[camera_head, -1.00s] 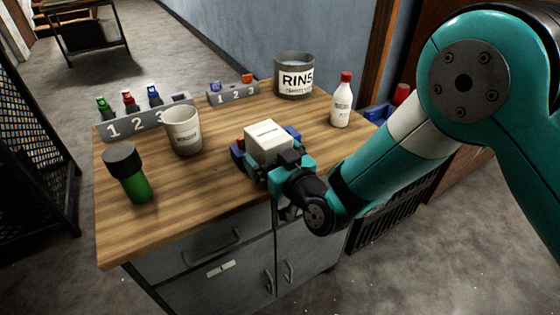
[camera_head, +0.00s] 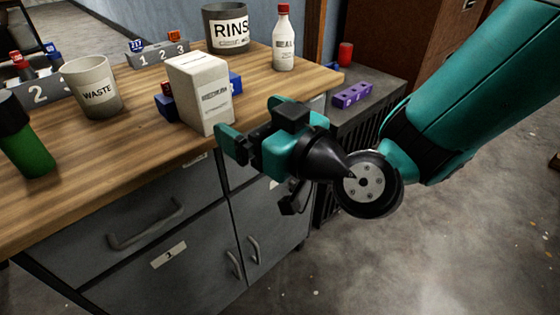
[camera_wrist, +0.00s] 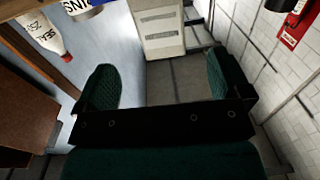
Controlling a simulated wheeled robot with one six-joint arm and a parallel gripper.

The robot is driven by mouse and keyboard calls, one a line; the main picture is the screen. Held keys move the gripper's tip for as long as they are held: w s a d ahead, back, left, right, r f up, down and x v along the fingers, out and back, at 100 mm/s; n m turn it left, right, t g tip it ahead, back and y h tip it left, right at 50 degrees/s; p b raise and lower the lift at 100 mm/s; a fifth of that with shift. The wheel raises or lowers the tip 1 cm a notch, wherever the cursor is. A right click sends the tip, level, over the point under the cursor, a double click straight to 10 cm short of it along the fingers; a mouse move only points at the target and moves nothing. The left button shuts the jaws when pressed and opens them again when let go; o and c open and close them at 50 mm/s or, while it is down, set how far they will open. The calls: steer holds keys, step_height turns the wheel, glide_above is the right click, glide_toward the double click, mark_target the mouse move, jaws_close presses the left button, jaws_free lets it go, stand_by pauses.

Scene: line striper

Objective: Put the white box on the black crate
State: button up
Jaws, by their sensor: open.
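The white box (camera_head: 200,92) stands upright near the front edge of the wooden tabletop, with small print on its side. In the wrist view the box (camera_wrist: 158,28) is at the top, ahead of the gap between the fingers. My gripper (camera_head: 252,127) is open and empty, just right of the box in the head view and seemingly apart from it. Both fingers show in the wrist view (camera_wrist: 160,80). The black crate (camera_head: 333,185) with slatted sides stands right of the cabinet, partly hidden by my gripper and arm. A purple block with holes (camera_head: 352,95) rests on its grey top.
Red and blue objects (camera_head: 168,107) sit close behind the white box. A WASTE cup (camera_head: 92,88), a green dark-capped bottle (camera_head: 25,145), a RINSE pot (camera_head: 226,30) and a red-capped white bottle (camera_head: 283,42) stand on the table.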

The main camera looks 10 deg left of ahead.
steer(key=shift+b+v, duration=2.1)
steer(key=shift+v, duration=0.35)
